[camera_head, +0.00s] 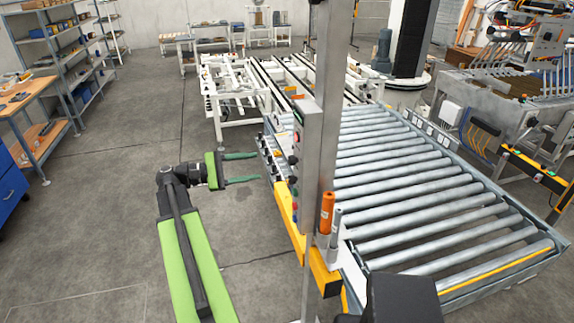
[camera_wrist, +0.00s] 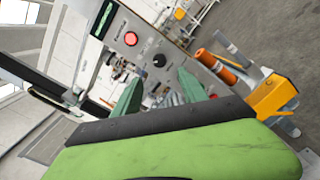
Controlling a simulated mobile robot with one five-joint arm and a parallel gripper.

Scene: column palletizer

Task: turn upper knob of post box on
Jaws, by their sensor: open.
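The post box (camera_head: 306,150) is a narrow grey box on the upright metal post, seen nearly edge-on in the head view, with small controls along its left edge. In the wrist view its face (camera_wrist: 138,55) is tilted and carries a red button (camera_wrist: 130,38) and a round black knob (camera_wrist: 159,60). The knob's setting is too small to read. My gripper (camera_head: 242,168) is open and empty, left of the box and apart from it, with its green fingers pointing right.
An orange cylinder (camera_head: 327,212) stands beside the post, above a yellow guard (camera_head: 290,215). A roller conveyor (camera_head: 420,190) fills the right side. The floor on the left is clear up to a workbench (camera_head: 28,97) and shelves (camera_head: 62,45).

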